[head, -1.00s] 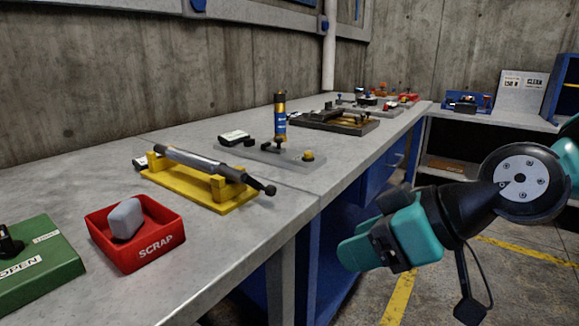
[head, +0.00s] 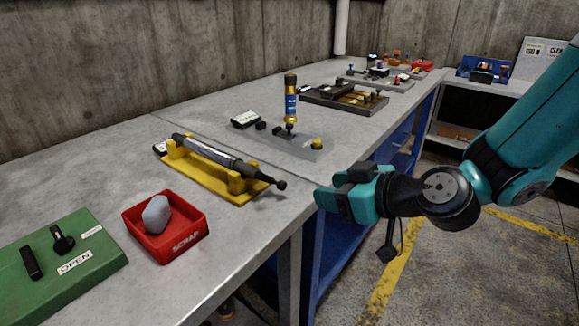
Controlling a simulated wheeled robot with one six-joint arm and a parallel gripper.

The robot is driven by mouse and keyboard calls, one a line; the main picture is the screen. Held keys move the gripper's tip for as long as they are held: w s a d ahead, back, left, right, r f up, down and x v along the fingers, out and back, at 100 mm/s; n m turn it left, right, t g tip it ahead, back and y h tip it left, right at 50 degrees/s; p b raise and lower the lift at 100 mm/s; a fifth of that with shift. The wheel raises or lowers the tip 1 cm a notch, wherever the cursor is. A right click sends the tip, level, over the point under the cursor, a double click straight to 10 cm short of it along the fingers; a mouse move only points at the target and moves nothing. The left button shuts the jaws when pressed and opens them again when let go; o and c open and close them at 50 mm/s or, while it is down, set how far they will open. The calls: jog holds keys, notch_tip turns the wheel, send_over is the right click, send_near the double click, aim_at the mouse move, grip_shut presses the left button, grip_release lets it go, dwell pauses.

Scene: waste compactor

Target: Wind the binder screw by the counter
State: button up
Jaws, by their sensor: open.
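A yellow stand (head: 208,182) on the grey bench holds a long grey and dark rod (head: 214,155), which looks like the binder screw. A dark stem with a round black knob (head: 281,185) sticks out of its right end toward the bench edge. A small dark box with a pale face (head: 160,148), perhaps the counter, sits behind the stand's left end, partly hidden; I cannot read it. My gripper (head: 334,194) is open and empty, right of the knob and apart from it, by the bench's front edge.
A red SCRAP tray (head: 190,242) holds a grey block (head: 156,214). A green box marked OPEN (head: 100,275) is at the front left. Behind the stand are a grey plate (head: 275,137) with an upright gold and blue cylinder (head: 290,103), and a dark tray (head: 325,102).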

aim_at(284, 188)
jog(key=p+x, duration=0.4)
jog(key=x, duration=0.7)
jog(key=shift+w+a, duration=0.15)
grip_shut()
jog(key=shift+f+m+b, duration=0.3)
jog(key=shift+f+b, duration=0.1)
jog(key=shift+b, duration=0.3)
jog(key=shift+s+a+f+m+g+y+b, duration=0.1)
jog(key=shift+s+m+g+y+b, duration=0.1)
jog(key=shift+m+g+y+b, duration=0.3)
grip_release()
